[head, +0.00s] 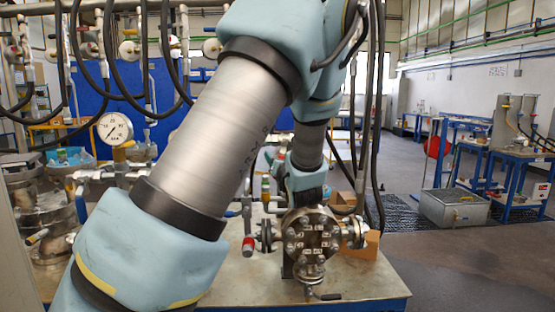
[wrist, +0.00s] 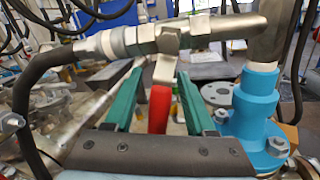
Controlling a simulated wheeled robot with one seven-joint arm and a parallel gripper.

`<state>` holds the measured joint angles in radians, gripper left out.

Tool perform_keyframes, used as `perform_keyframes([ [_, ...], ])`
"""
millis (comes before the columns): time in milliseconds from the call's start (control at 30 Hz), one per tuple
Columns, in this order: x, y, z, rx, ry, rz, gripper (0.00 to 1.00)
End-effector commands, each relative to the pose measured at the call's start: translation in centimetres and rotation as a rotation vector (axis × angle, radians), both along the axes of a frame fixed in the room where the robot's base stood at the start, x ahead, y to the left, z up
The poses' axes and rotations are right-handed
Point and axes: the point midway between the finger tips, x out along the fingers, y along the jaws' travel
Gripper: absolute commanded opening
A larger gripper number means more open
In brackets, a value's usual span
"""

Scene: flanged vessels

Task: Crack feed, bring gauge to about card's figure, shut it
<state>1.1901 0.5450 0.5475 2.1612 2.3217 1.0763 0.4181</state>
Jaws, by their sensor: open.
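In the wrist view my gripper (wrist: 162,80) is open, with its two green fingers pointing forward. A red valve handle (wrist: 160,108) shows between the fingers, with visible space on both sides. It hangs below a metal valve body (wrist: 168,40) on a pipe fitting that crosses above the fingers. I cannot tell how far open the valve is. The round white gauge (head: 115,128) stands at the left in the head view; its figures are too small to read. No card is readable. My arm hides the middle of the bench, and the fingertips are not clear in the head view.
A flanged metal vessel (head: 310,240) stands on the bench (head: 235,285), with another red-handled fitting (head: 248,245) to its left. A blue flanged fitting (wrist: 255,105) stands close right of my fingers. A black hose (wrist: 25,90) curves at the left. Open floor lies to the right.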

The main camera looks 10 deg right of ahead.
Motion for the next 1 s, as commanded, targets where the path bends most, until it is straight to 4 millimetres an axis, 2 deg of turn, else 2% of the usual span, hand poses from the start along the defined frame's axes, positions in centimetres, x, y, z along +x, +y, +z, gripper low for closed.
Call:
perform_keyframes([
  [167, -2.0, -0.1, -0.4, -0.003, 0.002, -0.004, 0.56],
  [400, -6.8, -0.2, -0.7, -0.004, 0.001, -0.005, 0.56],
  [600, -9.7, -0.1, -0.7, -0.002, 0.001, -0.002, 0.56],
  [733, -10.5, -0.1, -0.6, -0.001, 0.001, -0.002, 0.56],
  [1000, -10.7, 0.0, -0.6, 0.0, 0.0, 0.0, 0.56],
])
